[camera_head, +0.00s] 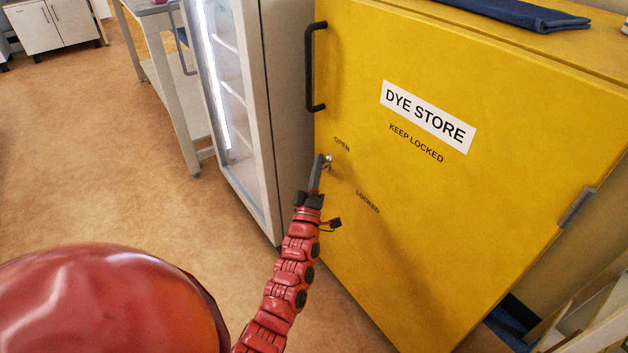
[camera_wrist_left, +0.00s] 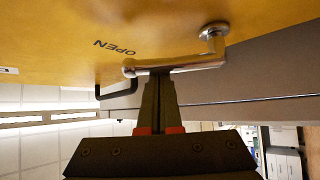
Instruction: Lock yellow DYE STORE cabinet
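The yellow cabinet (camera_head: 420,220) stands at the right in the head view, door closed, with a DYE STORE label (camera_head: 428,116). A small silver lever (camera_head: 328,160) sits low on the door's left side, near the word OPEN (camera_head: 342,145); the word LOCKED (camera_head: 368,202) is below right. In the left wrist view the lever (camera_wrist_left: 190,66) lies crosswise, its free end by the word OPEN (camera_wrist_left: 113,48). My left gripper (camera_head: 319,160) has its fingers together, tips at the lever's bar (camera_wrist_left: 160,74); the bar does not appear held between them. My right gripper is out of view.
A black door handle (camera_head: 310,68) is above the lever. A glass-fronted fridge (camera_head: 222,90) stands close on the cabinet's left. A dark blue cloth (camera_head: 520,12) lies on the cabinet top. A wooden frame (camera_head: 590,320) is at bottom right. The floor at left is clear.

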